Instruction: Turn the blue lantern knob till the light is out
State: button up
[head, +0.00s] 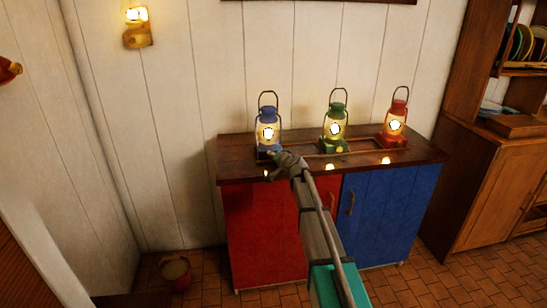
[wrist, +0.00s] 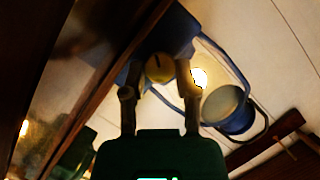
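The blue lantern (head: 268,132) stands lit at the left end of the row on the cabinet top. In the wrist view its blue frame (wrist: 235,120) and bright flame (wrist: 199,78) show at the right. Its round brass-yellow knob (wrist: 159,68) sits on the blue base, between the fingertips. My gripper (wrist: 160,75) has its two fingers on either side of the knob, apart, with a narrow gap showing; I cannot tell if either touches. In the head view my gripper (head: 275,162) is at the lantern's base and hides the knob.
A lit green lantern (head: 335,130) and a lit red lantern (head: 394,125) stand to the right on the same wooden top (head: 232,167). A lit wall lamp (head: 137,25) hangs at upper left. A bucket (head: 175,271) stands on the floor left of the cabinet.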

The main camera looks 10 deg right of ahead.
grip_shut()
jog(key=shift+n+h+p, duration=0.3)
jog(key=shift+n, duration=0.1)
jog(key=n, duration=0.1)
jog(key=n+h+p, duration=0.1)
jog(key=shift+a+r+n+g+h, duration=0.15)
jog(key=shift+n+g+h, duration=0.15)
jog(key=shift+n, duration=0.1)
jog(key=n+h, duration=0.2)
jog(key=n, duration=0.1)
jog(key=shift+a+h+p, duration=0.15)
jog(key=shift+h+p, duration=0.15)
jog(key=shift+p, duration=0.1)
jog(key=n+h, duration=0.1)
jog(key=n+h+b, duration=0.1)
jog(key=n, duration=0.2)
jog(key=shift+a+f+h, duration=0.2)
jog(key=shift+f+h, duration=0.05)
jog(key=shift+h, duration=0.15)
jog(key=n+t+h+b, duration=0.1)
jog(key=n+b, duration=0.1)
jog(key=n, duration=0.1)
jog(key=shift+f, duration=0.1)
jog(key=shift+n+h+b, duration=0.45)
jog(key=shift+n+h, duration=0.15)
jog(key=shift+n, duration=0.1)
